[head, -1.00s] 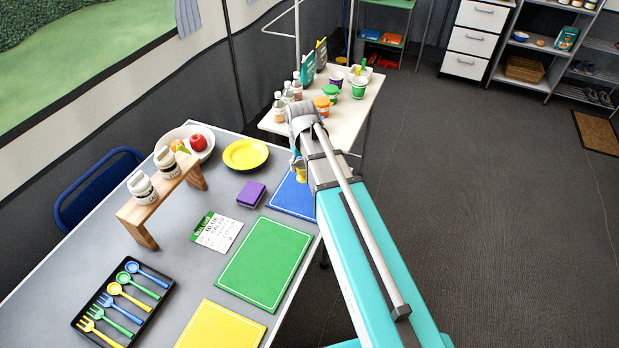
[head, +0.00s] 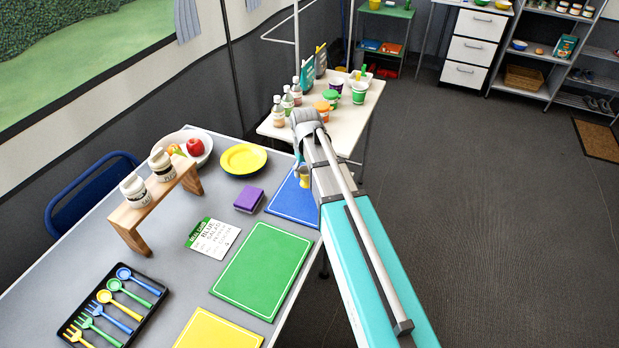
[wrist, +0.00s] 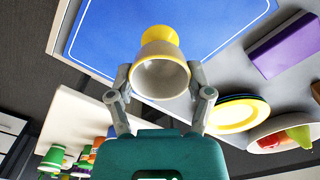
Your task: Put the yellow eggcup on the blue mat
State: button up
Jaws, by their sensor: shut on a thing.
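The yellow eggcup (wrist: 160,35) is between the fingers of my gripper (wrist: 160,88) in the wrist view, with its pale open mouth toward the camera. My gripper is shut on it. In the head view a small part of the eggcup (head: 304,178) shows beside my arm, which hides most of the gripper. The blue mat (head: 292,207) lies at the table's far right corner, partly covered by my arm. In the wrist view the blue mat (wrist: 105,40) is behind the eggcup. I cannot tell whether the eggcup touches it.
A purple block (head: 248,199), a yellow plate (head: 243,159) and a fruit bowl (head: 196,147) stand left of the blue mat. A green mat (head: 262,265) lies nearer. A white side table (head: 290,128) with bottles and cups is beyond.

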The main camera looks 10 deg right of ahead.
aim_at(307, 178)
jog(key=shift+w+d+f+b, duration=0.2)
jog(key=shift+w+f+b, duration=0.2)
jog(key=shift+f, duration=0.2)
notch_tip(307, 178, down, 3)
jog(key=b, duration=0.3)
jog(key=shift+r, duration=0.1)
jog(key=shift+f, duration=0.2)
jog(key=o, duration=1.1)
jog(key=shift+o, duration=0.2)
jog(key=shift+r, duration=0.2)
notch_tip(307, 178, up, 12)
jog(key=p, duration=1.2)
jog(key=shift+s, duration=0.2)
